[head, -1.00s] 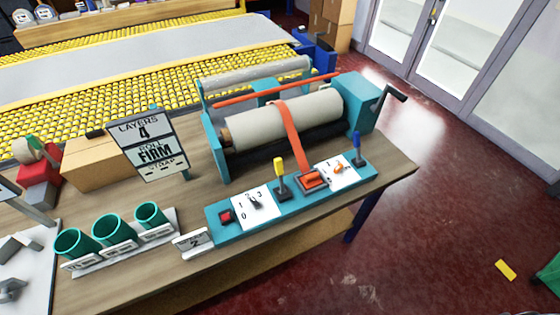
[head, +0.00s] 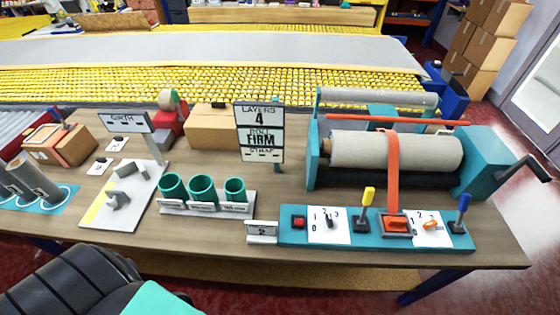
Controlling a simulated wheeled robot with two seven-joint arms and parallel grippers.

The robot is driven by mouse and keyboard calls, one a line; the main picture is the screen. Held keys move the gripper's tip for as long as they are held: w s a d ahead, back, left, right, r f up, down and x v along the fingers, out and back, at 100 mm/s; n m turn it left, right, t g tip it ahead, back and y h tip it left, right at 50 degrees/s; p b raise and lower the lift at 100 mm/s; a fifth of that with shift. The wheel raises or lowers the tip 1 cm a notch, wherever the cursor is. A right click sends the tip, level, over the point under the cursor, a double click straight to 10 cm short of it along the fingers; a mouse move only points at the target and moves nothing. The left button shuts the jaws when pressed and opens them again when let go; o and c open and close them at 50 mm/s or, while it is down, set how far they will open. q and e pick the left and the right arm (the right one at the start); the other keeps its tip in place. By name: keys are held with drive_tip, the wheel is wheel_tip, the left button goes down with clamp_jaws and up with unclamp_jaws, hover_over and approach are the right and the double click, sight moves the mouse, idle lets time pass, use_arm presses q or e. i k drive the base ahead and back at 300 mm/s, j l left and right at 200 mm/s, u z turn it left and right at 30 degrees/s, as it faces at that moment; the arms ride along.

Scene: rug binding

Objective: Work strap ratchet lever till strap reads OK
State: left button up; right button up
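The orange strap (head: 392,170) runs over the grey roll (head: 430,150) in the teal binding machine, down to the orange ratchet (head: 396,223) on the teal control panel (head: 380,240). The ratchet's lever looks folded down flat. The sign (head: 259,131) reads LAYERS 4, ROLL FIRM and STRAP; the mark beside or under STRAP is too small to read, perhaps dashes. A black ribbed part of my arm with a teal piece shows at the bottom left. Neither of my grippers is in view.
The panel also has a yellow lever (head: 367,197), a blue lever (head: 462,206), a red button (head: 298,222) and two dials. Teal cups (head: 204,190) and a GIRTH sign (head: 126,122) stand left. A crank (head: 535,167) juts out right.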

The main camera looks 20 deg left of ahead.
sight(369, 191)
drive_tip(key=k+l+u, duration=0.1)
drive_tip(key=l+u, duration=0.2)
drive_tip(key=k+l+u, duration=0.15)
drive_tip(key=l+u, duration=0.15)
drive_tip(key=l, duration=0.2)
drive_tip(key=k+l+u, duration=0.15)
drive_tip(key=l+u, duration=0.15)
drive_tip(key=k+l+u, duration=0.3)
drive_tip(key=i+l, duration=0.05)
drive_tip(key=i, duration=0.05)
